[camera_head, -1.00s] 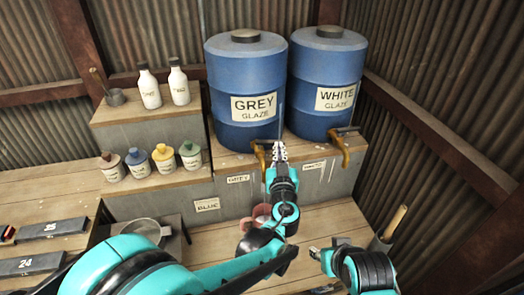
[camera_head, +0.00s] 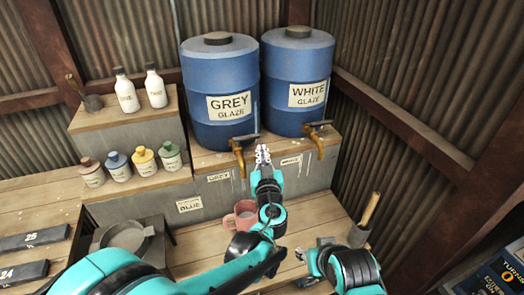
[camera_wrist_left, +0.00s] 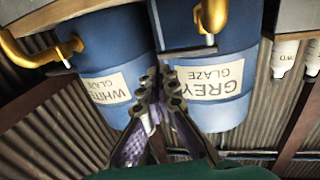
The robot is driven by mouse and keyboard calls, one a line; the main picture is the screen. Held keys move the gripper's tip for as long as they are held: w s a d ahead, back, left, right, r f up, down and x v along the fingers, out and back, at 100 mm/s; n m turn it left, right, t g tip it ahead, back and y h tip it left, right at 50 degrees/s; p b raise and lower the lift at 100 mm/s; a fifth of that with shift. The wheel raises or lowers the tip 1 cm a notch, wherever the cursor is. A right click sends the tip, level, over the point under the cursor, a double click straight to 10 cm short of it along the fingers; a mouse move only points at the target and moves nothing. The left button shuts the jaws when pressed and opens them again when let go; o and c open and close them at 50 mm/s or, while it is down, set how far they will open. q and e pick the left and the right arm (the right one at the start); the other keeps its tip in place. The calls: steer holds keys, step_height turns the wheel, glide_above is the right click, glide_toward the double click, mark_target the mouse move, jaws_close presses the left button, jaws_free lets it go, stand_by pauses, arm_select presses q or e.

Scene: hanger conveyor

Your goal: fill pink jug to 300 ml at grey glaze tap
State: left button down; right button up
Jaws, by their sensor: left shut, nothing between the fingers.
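The pink jug (camera_head: 246,207) stands on the wooden bench below the grey glaze tap (camera_head: 238,150), partly hidden by my left arm. Its fill level cannot be read. The tap sits at the foot of the blue GREY GLAZE barrel (camera_head: 205,130), with a dark lever on top; it also shows in the left wrist view (camera_wrist_left: 212,15). My left gripper (camera_head: 263,152) is shut and empty, just right of the grey tap, apparently apart from it. In the wrist view its fingers (camera_wrist_left: 157,80) are together before the barrels. My right gripper (camera_head: 301,255) is low over the bench; its opening is unclear.
The WHITE GLAZE barrel (camera_head: 283,75) and its tap (camera_head: 317,138) stand close on the right. Several small jars (camera_head: 144,161) and two white bottles (camera_head: 155,90) stand on steps at left. A round pan (camera_head: 127,237) and a pot with a handle (camera_head: 359,235) flank the bench.

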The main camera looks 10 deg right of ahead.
arm_select(q)
steer(key=s+d+p, duration=0.1)
steer(key=s+p, duration=0.1)
steer(key=s, duration=0.7)
steer(key=s+a+f+n+g+y, duration=0.1)
steer(key=a+f+g+y, duration=0.15)
steer(key=a, duration=0.75)
steer(key=s+a+f+n+g+y, duration=0.1)
steer(key=a+g+y, duration=0.15)
steer(key=a, duration=0.75)
steer(key=s+a+f+g+h, duration=0.2)
steer(key=s+a+g, duration=0.1)
steer(key=s, duration=0.5)
steer(key=s+a+f+m+g+h, duration=0.1)
steer(key=s+a+f+g+h, duration=0.1)
steer(key=s, duration=0.6)
steer(key=shift+a+f+m+g, duration=0.3)
steer(key=shift+a+f+g, duration=0.35)
steer(key=shift+a, duration=0.55)
steer(key=shift+s+f+t, duration=0.1)
steer(key=shift+t, duration=0.15)
